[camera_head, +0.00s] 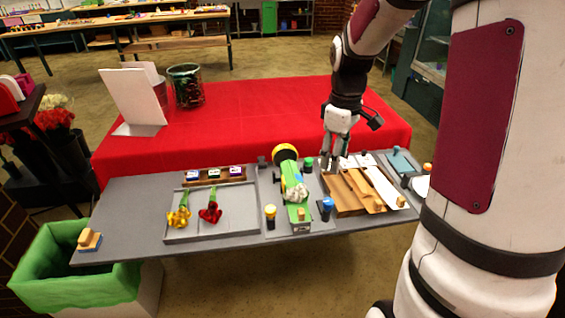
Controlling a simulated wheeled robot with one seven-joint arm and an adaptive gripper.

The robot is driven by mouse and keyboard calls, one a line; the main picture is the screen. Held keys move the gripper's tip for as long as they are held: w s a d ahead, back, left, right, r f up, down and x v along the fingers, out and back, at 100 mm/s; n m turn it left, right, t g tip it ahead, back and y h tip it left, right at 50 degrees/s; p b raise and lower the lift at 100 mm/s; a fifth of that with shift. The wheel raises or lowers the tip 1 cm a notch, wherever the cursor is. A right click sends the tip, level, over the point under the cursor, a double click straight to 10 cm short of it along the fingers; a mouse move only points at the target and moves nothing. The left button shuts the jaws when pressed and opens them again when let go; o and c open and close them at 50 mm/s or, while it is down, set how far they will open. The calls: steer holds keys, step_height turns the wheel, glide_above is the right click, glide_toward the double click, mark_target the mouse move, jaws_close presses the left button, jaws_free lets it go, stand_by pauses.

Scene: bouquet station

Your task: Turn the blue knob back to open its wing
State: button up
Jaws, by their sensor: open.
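The blue knob (327,204) stands upright at the front right of a fixture on the grey table. A bouquet (291,180) with a green wrap, a yellow end at the back and a pale crumpled part lies on this fixture. A yellow knob (270,212) stands at its front left and a green knob (308,163) at its back right. I cannot tell which panel is the blue knob's wing. My gripper (331,168) points down, open and apparently empty, behind the blue knob and apart from it, near the wooden tray's back left corner.
A wooden tray (345,204) lies right of the blue knob. A grey tray (240,225) with a yellow and a red flower is at left. A wooden block (89,238) sits at the left edge, above a green-lined bin (65,280). A red-covered table (250,120) stands behind.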

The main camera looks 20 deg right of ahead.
mark_target(329, 201)
steer(key=shift+n, duration=0.3)
steer(key=f, duration=1.5)
steer(key=shift+w+d+f+p, duration=0.1)
steer(key=shift+w+f+p, duration=0.1)
steer(key=shift+f+p, duration=0.15)
steer(key=shift+r, duration=0.1)
jaws_close()
